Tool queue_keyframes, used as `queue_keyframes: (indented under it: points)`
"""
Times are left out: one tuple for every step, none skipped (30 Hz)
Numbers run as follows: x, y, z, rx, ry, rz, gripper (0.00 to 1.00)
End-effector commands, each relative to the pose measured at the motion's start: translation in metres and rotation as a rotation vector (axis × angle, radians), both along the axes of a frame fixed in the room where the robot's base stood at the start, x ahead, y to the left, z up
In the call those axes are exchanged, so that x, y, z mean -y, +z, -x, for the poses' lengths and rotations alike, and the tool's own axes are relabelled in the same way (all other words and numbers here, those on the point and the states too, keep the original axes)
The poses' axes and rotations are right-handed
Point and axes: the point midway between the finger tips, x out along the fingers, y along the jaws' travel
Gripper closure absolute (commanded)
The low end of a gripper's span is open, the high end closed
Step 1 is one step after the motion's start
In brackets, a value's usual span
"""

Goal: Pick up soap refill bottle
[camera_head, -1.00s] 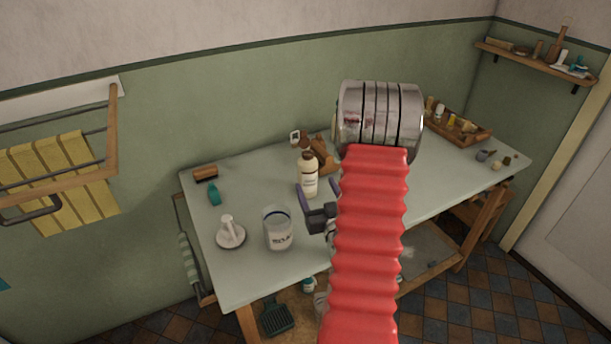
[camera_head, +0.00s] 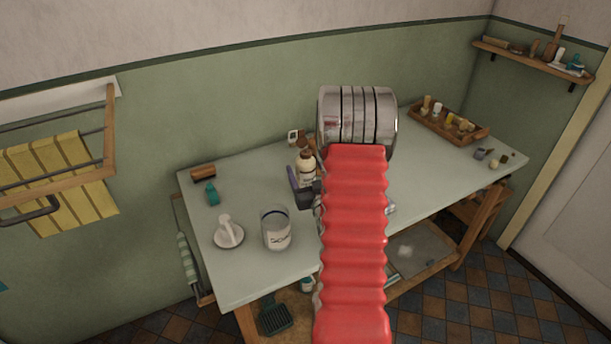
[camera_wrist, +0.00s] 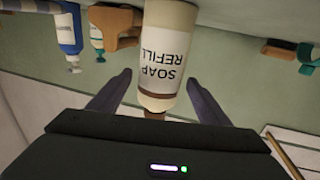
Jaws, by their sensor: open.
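The soap refill bottle (camera_head: 306,169) is cream with a brown cap and stands on the pale table (camera_head: 243,276). In the wrist view the bottle (camera_wrist: 168,55) appears upside down, its label reading "SOAP REFILL". My gripper (camera_wrist: 158,92) is open, with one finger on each side of the bottle's cap end and a visible gap on both sides. In the head view my gripper (camera_head: 303,186) is at the bottle's near side, partly hidden by my red arm. The bottle's lower part is partly covered there.
A clear labelled jar (camera_head: 276,232) and a white round-based item (camera_head: 228,233) stand nearer on the table. A teal item (camera_head: 211,194) and a brush (camera_head: 203,174) lie left. A wooden tray (camera_head: 477,137) with small items is at the far right.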

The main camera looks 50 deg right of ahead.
Motion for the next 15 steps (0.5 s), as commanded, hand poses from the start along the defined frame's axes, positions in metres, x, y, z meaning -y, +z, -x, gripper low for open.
queue_keyframes:
  points:
    - [0.000,0.000,0.000,-0.001,0.000,0.000,0.29]
    - [0.000,0.000,0.000,-0.001,0.000,0.000,0.29]
    - [0.000,0.000,0.000,-0.001,0.000,0.000,0.29]
    - [0.000,0.000,0.000,-0.001,0.000,0.000,0.29]
    - [0.000,0.000,0.000,-0.001,0.000,0.000,0.29]
    - [0.000,0.000,0.000,-0.001,0.000,0.000,0.29]
    - [0.000,0.000,0.000,-0.001,0.000,0.000,0.29]
    - [0.000,0.000,0.000,-0.001,0.000,0.000,0.29]
    - [0.001,0.000,-0.001,-0.001,0.000,0.000,0.29]
    - [0.001,0.000,-0.002,-0.001,0.000,0.000,0.29]
    - [0.002,0.000,-0.003,-0.001,0.000,0.000,0.29]
    - [0.003,0.000,-0.006,-0.001,0.000,0.000,0.29]
    - [0.005,0.000,-0.008,0.000,0.001,0.000,0.29]
    - [0.006,0.000,-0.011,0.001,0.001,0.000,0.29]
    - [0.009,0.000,-0.016,0.000,0.001,0.000,0.29]
